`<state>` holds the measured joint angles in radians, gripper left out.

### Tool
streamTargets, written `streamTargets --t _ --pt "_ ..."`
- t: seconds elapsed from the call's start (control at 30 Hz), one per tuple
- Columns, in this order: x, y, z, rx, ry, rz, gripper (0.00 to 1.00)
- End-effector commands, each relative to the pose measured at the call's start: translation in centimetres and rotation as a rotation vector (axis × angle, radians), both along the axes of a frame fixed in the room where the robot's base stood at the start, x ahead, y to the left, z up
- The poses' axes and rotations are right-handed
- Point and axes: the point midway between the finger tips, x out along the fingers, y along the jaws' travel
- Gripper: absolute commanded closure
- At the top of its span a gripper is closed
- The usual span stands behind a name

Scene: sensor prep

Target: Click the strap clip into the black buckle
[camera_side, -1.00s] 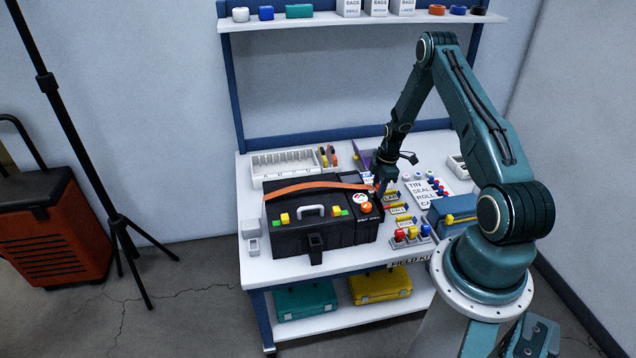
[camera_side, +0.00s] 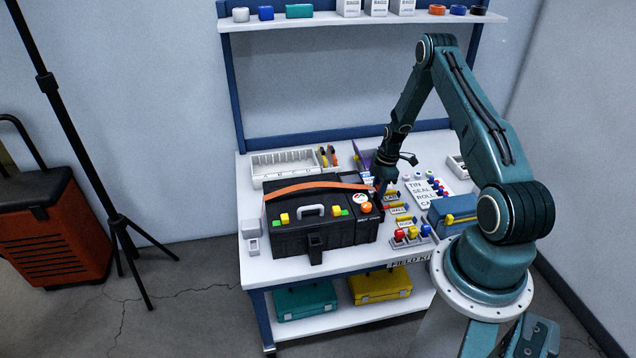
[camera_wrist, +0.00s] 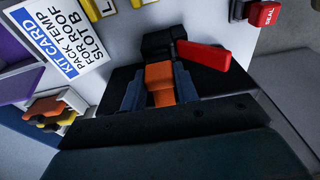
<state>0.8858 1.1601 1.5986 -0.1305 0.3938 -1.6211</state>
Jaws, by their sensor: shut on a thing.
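An orange strap (camera_side: 310,188) runs over the top of a black case (camera_side: 290,238) on the bench. My gripper (camera_side: 380,186) is at the strap's right end, beside the case's upper right edge. In the wrist view my gripper (camera_wrist: 158,84) is shut on the orange strap (camera_wrist: 160,76), one finger on each side. Just beyond the fingertips is a black block (camera_wrist: 160,42) with a red bar (camera_wrist: 203,55) angled off to the right. I cannot tell whether this block is the clip, the buckle or both, nor whether they are joined.
Labelled yellow pieces (camera_side: 398,210) and a white card (camera_side: 425,192) lie close right of the case. A blue box (camera_side: 452,212) is farther right. A white divided tray (camera_side: 285,166) stands behind the case. A kit card (camera_wrist: 65,45) shows at the wrist view's upper left.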

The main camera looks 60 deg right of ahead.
Motion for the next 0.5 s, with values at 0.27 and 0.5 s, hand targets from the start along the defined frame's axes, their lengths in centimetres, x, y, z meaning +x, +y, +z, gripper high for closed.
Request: streamTargets --t 0.27,0.5 --pt "0.00 -0.01 -0.38 0.000 0.000 0.000 0.90" --pt "0.03 -0.03 -0.56 0.000 0.000 0.000 0.90"
